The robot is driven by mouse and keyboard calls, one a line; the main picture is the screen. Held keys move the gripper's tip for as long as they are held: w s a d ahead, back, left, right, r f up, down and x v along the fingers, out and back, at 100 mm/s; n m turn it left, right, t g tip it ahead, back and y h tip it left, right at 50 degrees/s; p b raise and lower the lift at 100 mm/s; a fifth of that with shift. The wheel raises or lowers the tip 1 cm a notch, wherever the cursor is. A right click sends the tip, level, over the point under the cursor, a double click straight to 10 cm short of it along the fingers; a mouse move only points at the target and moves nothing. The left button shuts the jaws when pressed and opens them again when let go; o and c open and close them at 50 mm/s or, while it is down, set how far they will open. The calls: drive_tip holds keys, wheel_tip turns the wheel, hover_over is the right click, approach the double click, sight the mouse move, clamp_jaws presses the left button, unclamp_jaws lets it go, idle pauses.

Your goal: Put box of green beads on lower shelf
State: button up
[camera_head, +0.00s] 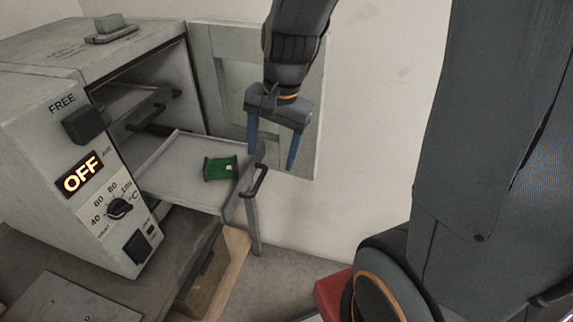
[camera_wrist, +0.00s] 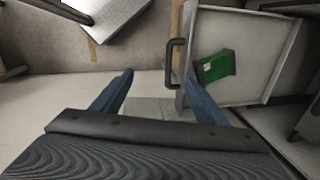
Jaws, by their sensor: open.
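The box of green beads (camera_head: 219,168) lies on a pulled-out shelf (camera_head: 160,174) of the grey oven, near the shelf's front edge. It also shows in the wrist view (camera_wrist: 214,66), beyond the shelf's front panel and dark handle (camera_wrist: 175,62). My gripper (camera_head: 271,160) is open and empty. It hangs above and just to the right of the shelf's front, with its blue fingers pointing down. In the wrist view, the fingers (camera_wrist: 165,95) are spread in front of the handle and apart from the box. Another shelf (camera_head: 128,112) sits higher inside the oven.
The oven (camera_head: 130,190) stands on a dark bench at left, its display reading OFF. Its door (camera_head: 228,75) is swung open behind my gripper. A red object (camera_head: 333,294) lies at the bottom. Open floor lies right of the shelf.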

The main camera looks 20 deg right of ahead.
drive_tip(key=s+d+f+n+h, duration=0.1)
drive_tip(key=s+d+f+n, duration=0.1)
drive_tip(key=s+n, duration=0.3)
drive_tip(key=n, duration=0.4)
drive_tip(key=shift+s+d+t, duration=0.15)
drive_tip(key=shift+d+t, duration=0.15)
drive_tip(key=shift+d, duration=0.05)
wheel_tip(320, 180, down, 3)
drive_tip(key=shift+r+b, duration=0.15)
drive_tip(key=shift+b, duration=0.95)
